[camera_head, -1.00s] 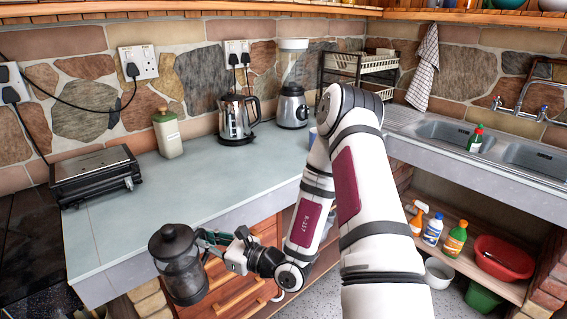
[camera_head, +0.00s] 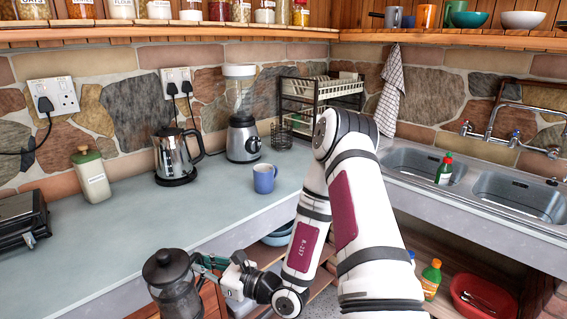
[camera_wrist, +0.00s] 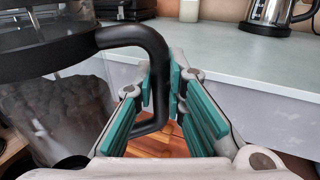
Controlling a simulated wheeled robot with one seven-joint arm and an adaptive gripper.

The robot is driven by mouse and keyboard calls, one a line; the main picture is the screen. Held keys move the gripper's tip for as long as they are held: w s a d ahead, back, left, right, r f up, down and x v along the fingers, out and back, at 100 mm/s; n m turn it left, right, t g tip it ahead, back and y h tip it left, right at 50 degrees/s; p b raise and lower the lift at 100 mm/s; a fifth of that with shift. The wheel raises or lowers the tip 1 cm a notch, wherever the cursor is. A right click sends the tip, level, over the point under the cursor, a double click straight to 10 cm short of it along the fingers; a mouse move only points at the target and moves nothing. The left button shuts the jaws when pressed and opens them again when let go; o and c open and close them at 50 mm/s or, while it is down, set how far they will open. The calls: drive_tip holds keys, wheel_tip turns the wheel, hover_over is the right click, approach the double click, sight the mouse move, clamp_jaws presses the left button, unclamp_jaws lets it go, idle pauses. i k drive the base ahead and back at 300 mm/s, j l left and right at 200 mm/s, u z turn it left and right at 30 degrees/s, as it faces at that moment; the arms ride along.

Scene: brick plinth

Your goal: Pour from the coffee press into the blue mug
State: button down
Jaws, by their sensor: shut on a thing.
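The coffee press (camera_head: 176,287) is a clear jug with a black lid, held upright in front of the counter's front edge. My gripper (camera_head: 203,264) is shut on its black handle. In the wrist view the green finger pads of my gripper (camera_wrist: 172,92) close around the handle, and the press (camera_wrist: 50,110) fills the left side, with dark contents low in it. The blue mug (camera_head: 264,178) stands upright on the counter, to the right of the kettle and up and right of the press. The mug's inside is hardly visible.
A steel kettle (camera_head: 176,158), a blender (camera_head: 242,135) and a green-lidded canister (camera_head: 91,175) stand along the back of the counter (camera_head: 150,225). A toaster (camera_head: 20,222) is at far left. The counter around the mug is clear.

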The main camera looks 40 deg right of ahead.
sight(264, 178)
drive_tip(key=l, duration=0.7)
drive_tip(key=i+l+z, duration=0.1)
drive_tip(key=l, duration=0.55)
